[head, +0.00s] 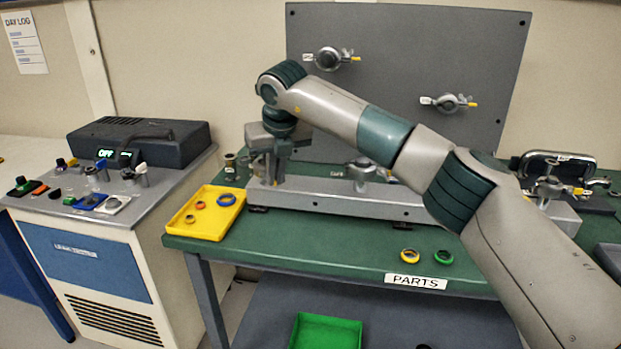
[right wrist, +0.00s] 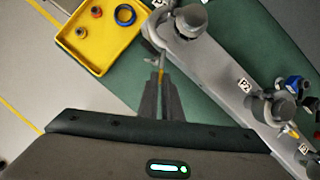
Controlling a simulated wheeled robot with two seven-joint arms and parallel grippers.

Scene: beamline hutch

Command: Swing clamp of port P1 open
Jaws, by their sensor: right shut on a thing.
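The port nearest the yellow tray, at the left end of the grey rail, has a metal clamp (right wrist: 152,48); its label is cut off at the top of the right wrist view, so I cannot read it fully. My right gripper (right wrist: 161,80) is shut on this clamp's thin handle, which shows a yellow-orange bit between the fingertips. In the head view the right gripper (head: 272,172) points down at the rail's left end and hides most of that port. Whether the clamp is open or closed I cannot tell. My left gripper is not in view.
The rail (head: 340,200) carries more ports, one labelled P2 (right wrist: 243,86). The yellow tray (head: 205,212) with small rings stands close left. A grey panel (head: 400,50) stands behind.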

